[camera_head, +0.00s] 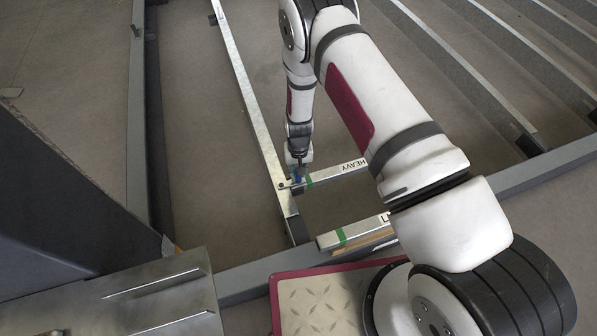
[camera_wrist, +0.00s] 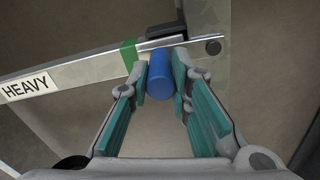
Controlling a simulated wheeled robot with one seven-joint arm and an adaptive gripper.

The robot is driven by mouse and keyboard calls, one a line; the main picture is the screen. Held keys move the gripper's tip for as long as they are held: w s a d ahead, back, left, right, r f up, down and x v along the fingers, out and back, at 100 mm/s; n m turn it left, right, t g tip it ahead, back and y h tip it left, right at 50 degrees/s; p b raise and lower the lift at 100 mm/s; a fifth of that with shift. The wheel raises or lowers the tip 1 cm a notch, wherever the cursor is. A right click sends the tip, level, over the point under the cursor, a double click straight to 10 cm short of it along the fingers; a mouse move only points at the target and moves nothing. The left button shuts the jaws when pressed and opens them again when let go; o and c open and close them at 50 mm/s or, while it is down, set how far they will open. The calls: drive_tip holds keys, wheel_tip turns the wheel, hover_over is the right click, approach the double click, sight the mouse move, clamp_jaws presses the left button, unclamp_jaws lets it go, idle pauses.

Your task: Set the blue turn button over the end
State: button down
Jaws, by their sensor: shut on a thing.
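The blue turn button (camera_wrist: 160,82) is a short blue cylinder between my gripper's (camera_wrist: 161,75) two teal-padded fingers in the wrist view. The fingers are shut on it. It is at the end of the metal bar labelled HEAVY (camera_wrist: 70,75), close to a green band (camera_wrist: 129,56) on that bar. A dark block (camera_wrist: 166,33) shows just beyond the button. In the head view, the blue button (camera_head: 297,178) is small under my gripper (camera_head: 298,170), where the HEAVY bar (camera_head: 335,172) meets the long metal rail (camera_head: 250,95). Whether the button covers the end cannot be told.
A second bar with a green band (camera_head: 340,237) lies nearer, partly hidden by my arm. Grey frame beams (camera_head: 137,110) stand left, and a metal box (camera_head: 110,305) is at lower left.

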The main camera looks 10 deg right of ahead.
drive_tip(key=c, duration=1.4)
unclamp_jaws()
drive_tip(key=shift+c, duration=0.2)
drive_tip(key=shift+r, duration=0.1)
wheel_tip(320, 180, up, 12)
